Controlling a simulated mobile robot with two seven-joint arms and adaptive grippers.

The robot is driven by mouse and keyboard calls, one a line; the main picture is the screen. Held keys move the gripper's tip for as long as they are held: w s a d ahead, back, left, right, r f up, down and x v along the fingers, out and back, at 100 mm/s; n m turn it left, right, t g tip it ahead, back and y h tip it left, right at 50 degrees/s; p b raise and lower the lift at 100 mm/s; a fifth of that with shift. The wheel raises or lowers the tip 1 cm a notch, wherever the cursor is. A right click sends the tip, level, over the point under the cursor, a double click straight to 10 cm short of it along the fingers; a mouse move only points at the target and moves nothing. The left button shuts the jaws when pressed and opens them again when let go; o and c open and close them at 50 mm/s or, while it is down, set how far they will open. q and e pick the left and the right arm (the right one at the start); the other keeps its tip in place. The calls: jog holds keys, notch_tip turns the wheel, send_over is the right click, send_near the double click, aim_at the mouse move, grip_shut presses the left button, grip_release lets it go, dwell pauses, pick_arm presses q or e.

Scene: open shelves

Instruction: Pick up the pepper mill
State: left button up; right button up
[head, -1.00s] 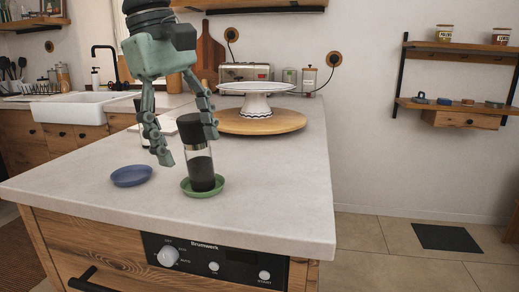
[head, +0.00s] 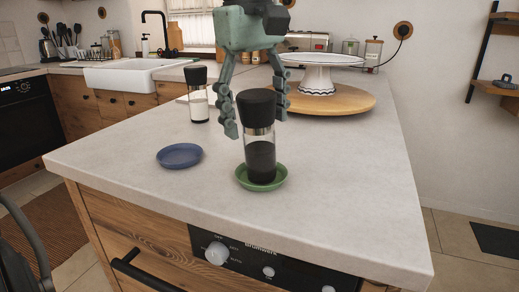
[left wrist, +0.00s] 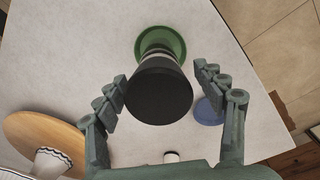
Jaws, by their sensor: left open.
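The pepper mill (head: 261,157), a clear cylinder with dark contents and a black cap, stands upright on a small green saucer (head: 282,180) near the counter's front. My left gripper (head: 256,121) points down with its open fingers at either side of the mill's upper part. In the left wrist view the mill's black cap (left wrist: 160,93) lies between the spread fingers, with gaps on both sides. The green saucer shows beyond it there (left wrist: 176,39). The cap hides much of the mill's body in that view. My right gripper is not in view.
A similar mill with white contents (head: 199,108) stands behind to the left. An empty blue saucer (head: 180,155) lies left of the green one. A round wooden board (head: 350,100) with a white cake stand (head: 317,78) is behind right. The counter's front right is clear.

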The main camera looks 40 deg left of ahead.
aim_at(260, 141)
pick_arm(q)
jog(key=f, duration=0.5)
jog(key=shift+w+d, duration=0.15)
jog(key=shift+w, duration=0.1)
jog(key=shift+r, duration=0.15)
jog(key=c, duration=1.5)
